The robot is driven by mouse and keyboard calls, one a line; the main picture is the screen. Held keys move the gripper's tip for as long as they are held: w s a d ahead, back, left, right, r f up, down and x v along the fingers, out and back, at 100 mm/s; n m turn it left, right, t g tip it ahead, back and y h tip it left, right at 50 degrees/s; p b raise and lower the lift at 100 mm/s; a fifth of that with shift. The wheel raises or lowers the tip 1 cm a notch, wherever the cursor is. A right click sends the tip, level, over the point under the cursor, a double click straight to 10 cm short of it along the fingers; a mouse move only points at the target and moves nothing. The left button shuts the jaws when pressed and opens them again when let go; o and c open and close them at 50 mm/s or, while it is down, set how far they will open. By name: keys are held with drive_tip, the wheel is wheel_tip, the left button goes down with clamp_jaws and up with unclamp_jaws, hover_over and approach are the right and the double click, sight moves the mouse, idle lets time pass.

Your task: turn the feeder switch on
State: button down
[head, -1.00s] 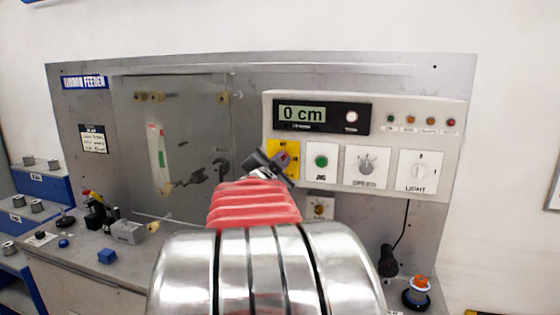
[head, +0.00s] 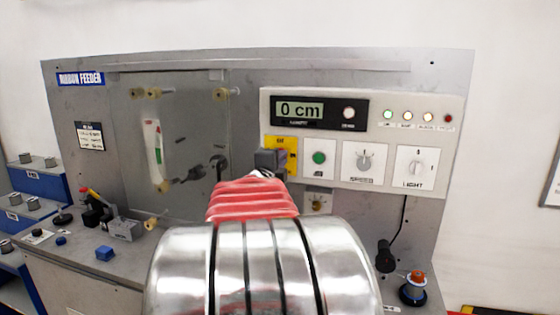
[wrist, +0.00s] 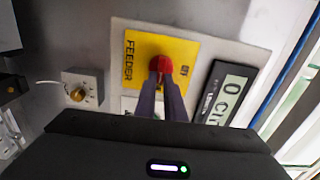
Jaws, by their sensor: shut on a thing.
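The feeder switch is a red knob (wrist: 160,64) on a yellow plate (wrist: 140,48) marked FEEDER, shown in the wrist view. My gripper (wrist: 162,78) is shut on the knob, with one finger on each side of it. In the head view the yellow plate (head: 291,143) is partly covered by my gripper (head: 270,160), which hides the knob there. The gripper stands about square to the panel there. The display (head: 305,110) reads 0 cm.
Right of the yellow plate sit a green jog button (head: 319,158), a speed dial (head: 365,161) and a light dial (head: 417,167). A small knob box (head: 318,201) is close below.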

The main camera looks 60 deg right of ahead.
drive_tip(key=shift+s+d+f+m, duration=0.1)
drive_tip(key=shift+s+f+m, duration=0.1)
drive_tip(key=shift+m, duration=0.1)
drive_tip(key=c, duration=2.2)
unclamp_jaws()
drive_tip(key=o, duration=0.4)
drive_tip(key=shift+r, duration=0.1)
drive_tip(key=shift+c, duration=0.2)
drive_tip(key=shift+w, duration=0.1)
drive_tip(key=s+a, duration=0.2)
drive_tip(key=a, duration=1.1)
drive_tip(key=shift+a, duration=0.35)
